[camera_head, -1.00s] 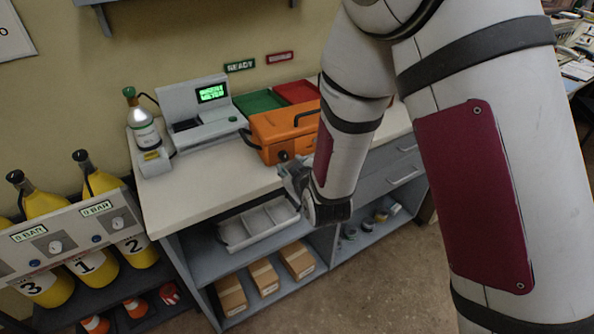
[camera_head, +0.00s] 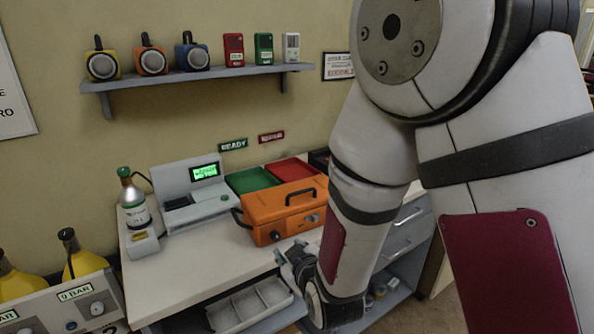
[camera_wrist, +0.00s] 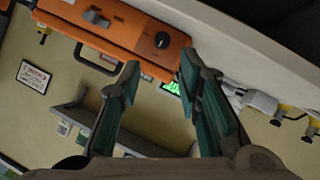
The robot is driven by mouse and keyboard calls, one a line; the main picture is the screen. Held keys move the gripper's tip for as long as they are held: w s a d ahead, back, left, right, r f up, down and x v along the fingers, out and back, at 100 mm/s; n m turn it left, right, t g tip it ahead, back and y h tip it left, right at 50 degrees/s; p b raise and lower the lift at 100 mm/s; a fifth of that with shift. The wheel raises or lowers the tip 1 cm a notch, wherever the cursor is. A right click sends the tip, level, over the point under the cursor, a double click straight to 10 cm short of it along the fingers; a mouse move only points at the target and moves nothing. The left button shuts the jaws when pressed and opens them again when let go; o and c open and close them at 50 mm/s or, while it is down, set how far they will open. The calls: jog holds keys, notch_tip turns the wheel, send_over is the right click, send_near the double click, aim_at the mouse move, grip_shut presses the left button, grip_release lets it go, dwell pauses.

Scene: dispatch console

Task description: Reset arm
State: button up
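My gripper (camera_head: 287,256) is at the front edge of the console counter, in front of the orange case and a little below it in the head view. In the wrist view my gripper (camera_wrist: 160,85) shows two separated fingers with teal pads and nothing between them, so it is open and empty. The orange case (camera_head: 285,212) stands shut on the counter with its dark handle on top. It also shows at the top of the wrist view (camera_wrist: 120,35), apart from the fingers. My arm hides the right part of the counter.
A grey device with a green-lit screen (camera_head: 190,190) and a gas bottle (camera_head: 132,205) stand on the counter (camera_head: 190,252). A green tray (camera_head: 252,180) and a red tray (camera_head: 290,169) lie behind the case. A wall shelf (camera_head: 180,78) holds lamps and small boxes. A divided tray (camera_head: 245,308) sits below.

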jog(key=s+d+r+m+g+h, duration=0.2)
jog(key=s+d+r+m+g, duration=0.4)
jog(key=d+r, duration=0.6)
jog(key=s+d+r+m, duration=0.1)
jog(key=s+d, duration=0.2)
jog(key=s, duration=0.4)
jog(key=s+d+r+m+g+h, duration=0.1)
jog(key=s+d+r, duration=0.1)
jog(key=s, duration=0.5)
jog(key=s+d+r+m+h, duration=0.1)
jog(key=s+d+r, duration=0.1)
jog(key=s+d, duration=0.2)
jog(key=s, duration=0.3)
jog(key=shift+s+r+g, duration=0.15)
jog(key=shift+s+g, duration=0.05)
jog(key=shift+g, duration=0.1)
